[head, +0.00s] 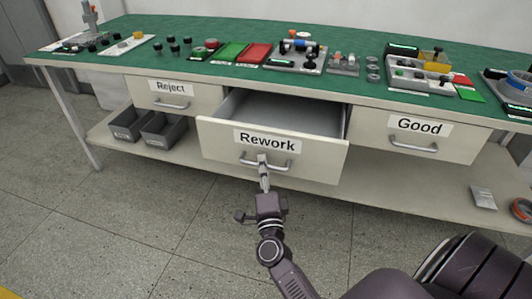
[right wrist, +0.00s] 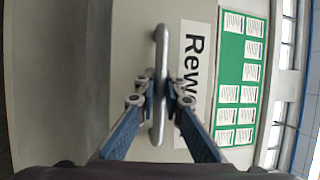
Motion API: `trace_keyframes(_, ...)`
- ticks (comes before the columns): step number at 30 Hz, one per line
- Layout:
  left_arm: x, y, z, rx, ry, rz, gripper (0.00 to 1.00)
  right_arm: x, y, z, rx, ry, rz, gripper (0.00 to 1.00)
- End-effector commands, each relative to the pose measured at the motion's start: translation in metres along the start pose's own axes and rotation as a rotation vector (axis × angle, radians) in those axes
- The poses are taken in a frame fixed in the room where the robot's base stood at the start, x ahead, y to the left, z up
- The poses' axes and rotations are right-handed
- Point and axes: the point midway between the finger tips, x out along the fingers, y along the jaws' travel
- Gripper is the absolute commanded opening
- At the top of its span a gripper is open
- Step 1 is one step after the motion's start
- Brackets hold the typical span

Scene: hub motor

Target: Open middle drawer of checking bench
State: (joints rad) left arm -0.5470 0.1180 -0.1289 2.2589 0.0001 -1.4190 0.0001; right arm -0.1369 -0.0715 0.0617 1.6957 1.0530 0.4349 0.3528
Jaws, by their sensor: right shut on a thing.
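The checking bench (head: 300,84) has a green top and three drawers. The middle drawer (head: 218,138), labelled "Rework", is pulled out and its empty-looking inside shows. Its metal handle (head: 279,164) is on the front below the label. My right gripper (head: 263,161) is shut on this handle, near the handle's middle. In the right wrist view, the fingers (right wrist: 160,92) sit on both sides of the handle bar (right wrist: 159,122). My left gripper is not in view.
The "Reject" drawer (head: 145,94) and the "Good" drawer (head: 452,144) are closed on either side. Grey bins (head: 165,131) and an orange roll (head: 521,209) are on the lower shelf. Fixtures and parts stand on the green top. The floor in front (head: 130,210) is clear.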

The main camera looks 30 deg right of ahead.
Motion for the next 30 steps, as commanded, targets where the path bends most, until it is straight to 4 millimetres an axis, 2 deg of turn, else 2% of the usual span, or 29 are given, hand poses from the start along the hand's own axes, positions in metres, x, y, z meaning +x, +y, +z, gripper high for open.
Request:
trace_keyframes(3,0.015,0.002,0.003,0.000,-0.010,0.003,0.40,-0.023,-0.006,0.010,0.001,-0.001,0.002,0.00)
trace_keyframes(10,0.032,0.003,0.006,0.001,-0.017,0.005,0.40,-0.050,-0.011,0.021,0.002,0.001,0.000,0.00)
trace_keyframes(15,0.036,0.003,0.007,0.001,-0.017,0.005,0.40,-0.057,-0.012,0.024,0.001,0.001,-0.001,0.00)
trace_keyframes(25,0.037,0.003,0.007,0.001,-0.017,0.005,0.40,-0.057,-0.012,0.024,0.001,0.001,-0.001,0.00)
trace_keyframes(26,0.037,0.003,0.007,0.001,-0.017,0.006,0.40,-0.057,-0.012,0.024,0.001,0.001,-0.001,0.12)
trace_keyframes(27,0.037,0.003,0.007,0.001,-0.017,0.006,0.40,-0.057,-0.012,0.024,0.001,0.001,-0.001,0.16)
trace_keyframes(30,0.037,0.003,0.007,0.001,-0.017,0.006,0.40,-0.057,-0.012,0.024,0.001,0.001,-0.001,0.17)
